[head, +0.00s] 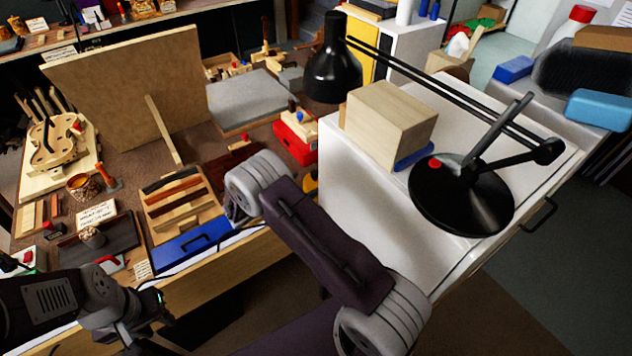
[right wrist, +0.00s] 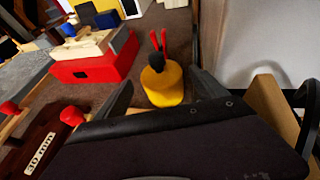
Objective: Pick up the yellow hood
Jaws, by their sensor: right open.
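The yellow hood (right wrist: 162,88) looks like a squat, rounded yellow piece, with a dark knob and two red prongs showing at its top or just behind it. It stands on the brown bench top in the right wrist view. My right gripper (right wrist: 161,78) is open, with one dark finger on each side of the hood in the picture; I cannot tell whether either touches it. In the head view a sliver of yellow (head: 311,184) shows beside my right arm, which hides the rest and the right gripper. My left gripper (head: 152,306) is low at the left, its jaws unclear.
A red box (head: 296,138) stands near the hood, and also shows in the right wrist view (right wrist: 95,65). A white cabinet (head: 362,200) with a wooden block (head: 388,122) and black lamp (head: 462,195) rises on the right. A blue-fronted rack (head: 190,245) is at the bench's front.

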